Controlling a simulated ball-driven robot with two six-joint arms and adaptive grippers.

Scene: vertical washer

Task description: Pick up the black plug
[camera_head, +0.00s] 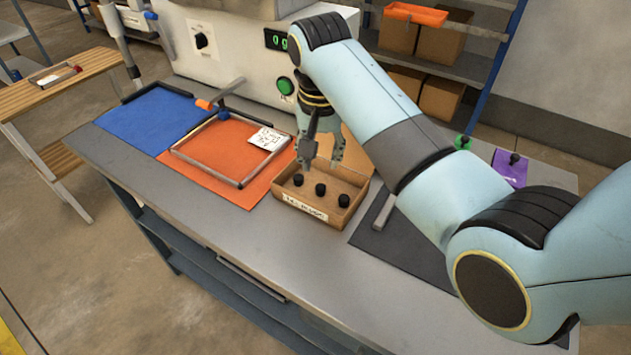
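Several black plugs stand in an open cardboard box with a paper label on the table: a left one (298,179), a middle one (320,189) and a right one (343,200). My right gripper (322,163) points down over the back left part of the box (318,216), just behind the left and middle plugs. Its fingers are apart and I see nothing held between them. The back of the box is partly hidden by the gripper. My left gripper is not in view.
An orange mat (215,183) with a metal frame and a blue mat (150,117) lie left of the box. A dark mat (405,240) is at its right. The machine (240,62) stands behind. The table's front strip (270,255) is clear.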

